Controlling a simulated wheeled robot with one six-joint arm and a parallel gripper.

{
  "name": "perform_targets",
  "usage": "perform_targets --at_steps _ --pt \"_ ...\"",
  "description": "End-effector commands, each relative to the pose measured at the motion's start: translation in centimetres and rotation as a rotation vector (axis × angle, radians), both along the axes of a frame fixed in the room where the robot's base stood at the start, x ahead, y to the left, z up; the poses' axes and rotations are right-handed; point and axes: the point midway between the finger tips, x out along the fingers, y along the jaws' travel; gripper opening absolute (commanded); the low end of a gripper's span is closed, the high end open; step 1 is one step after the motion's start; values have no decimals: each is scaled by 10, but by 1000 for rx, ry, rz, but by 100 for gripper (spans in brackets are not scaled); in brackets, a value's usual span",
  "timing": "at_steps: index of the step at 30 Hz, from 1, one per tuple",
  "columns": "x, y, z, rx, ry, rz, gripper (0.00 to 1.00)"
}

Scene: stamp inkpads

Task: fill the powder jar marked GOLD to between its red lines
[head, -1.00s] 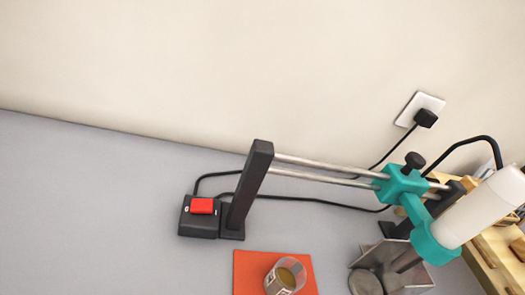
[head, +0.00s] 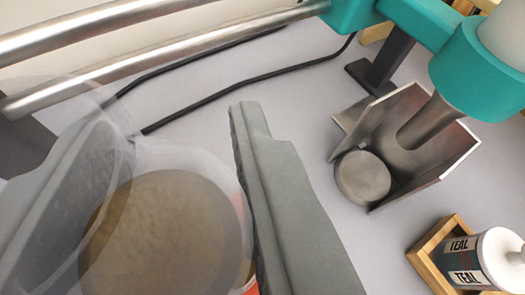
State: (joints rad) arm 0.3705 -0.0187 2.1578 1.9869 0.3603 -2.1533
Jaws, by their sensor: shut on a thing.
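A clear jar (head: 165,235) with brownish-gold powder in it stands between the two grey fingers of my gripper (head: 185,185). My gripper is shut on it; the left finger shows through the clear wall. To the right, a teal holder (head: 470,75) on steel rails carries a white container (head: 505,30) with a metal spout (head: 428,122) pointing down. Below the spout are a metal chute (head: 405,135) and a round metal disc (head: 363,177).
A wooden tray (head: 425,255) at the lower right holds a bottle marked TEAL (head: 468,262). Steel rails (head: 160,55) cross the upper left, with black cables (head: 240,80) on the grey table behind. Bare table lies between my right finger and the disc.

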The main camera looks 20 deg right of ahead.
Motion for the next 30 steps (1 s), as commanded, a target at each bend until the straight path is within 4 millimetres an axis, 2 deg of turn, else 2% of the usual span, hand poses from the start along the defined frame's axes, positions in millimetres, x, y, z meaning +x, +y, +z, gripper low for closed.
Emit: perform_targets --at_steps 8,25,30 --pt "0 1 -3 86 -4 -10 14" --pt "1 23 -24 636 -25 -9 14" --pt "1 25 -24 679 -28 -8 14"
